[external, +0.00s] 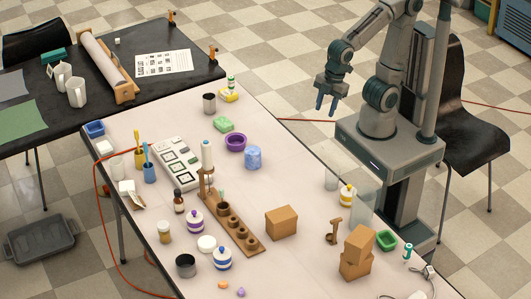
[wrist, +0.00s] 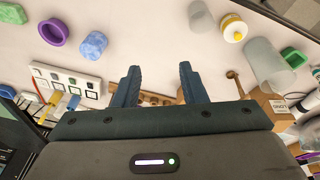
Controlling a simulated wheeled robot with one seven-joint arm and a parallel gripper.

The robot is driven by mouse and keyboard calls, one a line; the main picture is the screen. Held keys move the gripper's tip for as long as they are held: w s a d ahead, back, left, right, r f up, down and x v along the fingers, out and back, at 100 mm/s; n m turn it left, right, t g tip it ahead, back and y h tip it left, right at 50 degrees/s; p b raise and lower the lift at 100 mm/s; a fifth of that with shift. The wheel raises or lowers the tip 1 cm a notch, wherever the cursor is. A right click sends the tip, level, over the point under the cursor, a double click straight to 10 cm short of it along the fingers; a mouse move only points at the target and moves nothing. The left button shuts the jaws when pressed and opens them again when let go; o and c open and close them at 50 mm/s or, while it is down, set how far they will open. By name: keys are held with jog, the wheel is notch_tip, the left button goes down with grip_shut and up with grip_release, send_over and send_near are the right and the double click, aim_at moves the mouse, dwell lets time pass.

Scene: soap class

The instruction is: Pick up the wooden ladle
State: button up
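A small brown wooden piece, which looks like the wooden ladle (external: 334,231), is on the white table left of the stacked cardboard boxes. In the wrist view the ladle (wrist: 236,83) shows right of my right finger, with a round end and a thin handle running down. Its lower part is partly hidden by my gripper. My gripper (external: 326,104) hangs beyond the table's right edge, well away from the ladle. In the wrist view my gripper (wrist: 158,78) has its two fingers wide apart with nothing held between them.
A clear glass cylinder (external: 363,207), a yellow-and-white jar (external: 347,196) and stacked cardboard boxes (external: 356,265) stand close to the ladle. A single box (external: 282,222) and a wooden rack (external: 235,228) are to its left. A green container (external: 386,241) is to its right.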

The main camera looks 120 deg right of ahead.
jog(key=w+a+n, duration=0.5)
jog(key=n, duration=2.5)
send_over(335, 228)
jog(key=s, duration=0.3)
jog(key=shift+g, duration=0.4)
notch_tip(335, 228, down, 10)
jog(key=shift+w+r, duration=0.15)
jog(key=shift+r, duration=0.1)
jog(key=shift+w+d+f+p, duration=0.1)
jog(key=shift+w+f+p, duration=0.25)
jog(key=shift+f, duration=2)
jog(key=shift+w+d+f+p, duration=0.15)
jog(key=shift+w+f, duration=0.25)
jog(key=shift+f, duration=1.9)
jog(key=shift+w+d+f+p, duration=0.1)
jog(key=shift+w+f+p, duration=0.25)
jog(key=shift+f, duration=2)
grip_shut()
